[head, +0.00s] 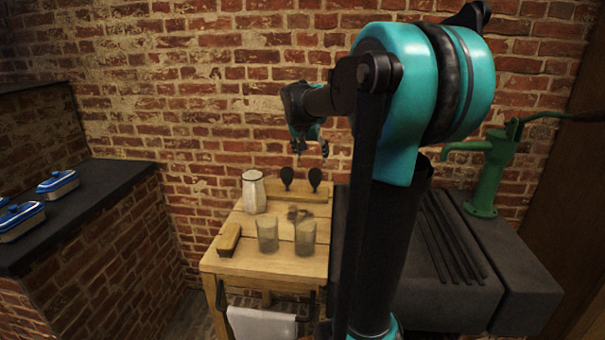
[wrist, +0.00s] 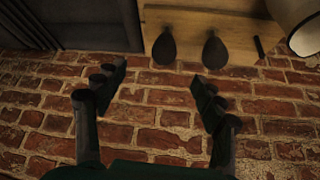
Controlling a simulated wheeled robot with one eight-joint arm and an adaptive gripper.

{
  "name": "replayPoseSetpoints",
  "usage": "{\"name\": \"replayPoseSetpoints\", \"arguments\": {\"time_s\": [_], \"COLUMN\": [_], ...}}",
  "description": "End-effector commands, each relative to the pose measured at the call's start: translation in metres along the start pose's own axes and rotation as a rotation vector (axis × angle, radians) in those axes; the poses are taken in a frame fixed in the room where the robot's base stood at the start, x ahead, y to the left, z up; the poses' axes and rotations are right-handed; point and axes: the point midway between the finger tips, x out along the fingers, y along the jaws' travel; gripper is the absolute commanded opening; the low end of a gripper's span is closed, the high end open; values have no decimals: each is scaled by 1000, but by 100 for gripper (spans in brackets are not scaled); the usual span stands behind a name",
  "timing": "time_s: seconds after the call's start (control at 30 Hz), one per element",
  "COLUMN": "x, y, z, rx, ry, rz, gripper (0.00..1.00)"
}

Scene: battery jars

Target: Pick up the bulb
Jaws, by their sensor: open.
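I cannot make out a bulb for certain in either view. On the wooden table (head: 213,262) in the head view, a small dark item (head: 298,214) lies behind two glass jars (head: 267,235) (head: 305,237); it is too small to identify. Two dark rounded pieces (head: 287,176) (head: 315,178) stand at a wooden rack at the table's back. They also show in the wrist view (wrist: 164,47) (wrist: 214,51). My gripper (head: 312,148) is above the back of the table near the brick wall. In the wrist view its two fingers (wrist: 158,80) are spread wide with nothing between them.
A whitish jar (head: 253,192) stands at the table's back left, and a wooden block (head: 229,238) lies at its left edge. A dark stone sink (head: 450,270) with a green pump (head: 492,170) adjoins on the right. A dark counter (head: 110,180) with blue-lidded dishes (head: 58,184) is at left.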

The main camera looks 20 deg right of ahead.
Motion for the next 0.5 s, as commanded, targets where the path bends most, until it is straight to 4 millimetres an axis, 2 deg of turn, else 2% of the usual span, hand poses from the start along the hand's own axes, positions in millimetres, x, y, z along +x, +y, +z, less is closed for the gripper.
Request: {"name": "replayPoseSetpoints", "arguments": {"time_s": [0.17, 0.5], "x": [13, 79], "y": [0, 0], "z": [0, -1], "rx": [1, 2], "ry": [0, 0], "rz": [1, 1], "gripper": [70, 70]}}
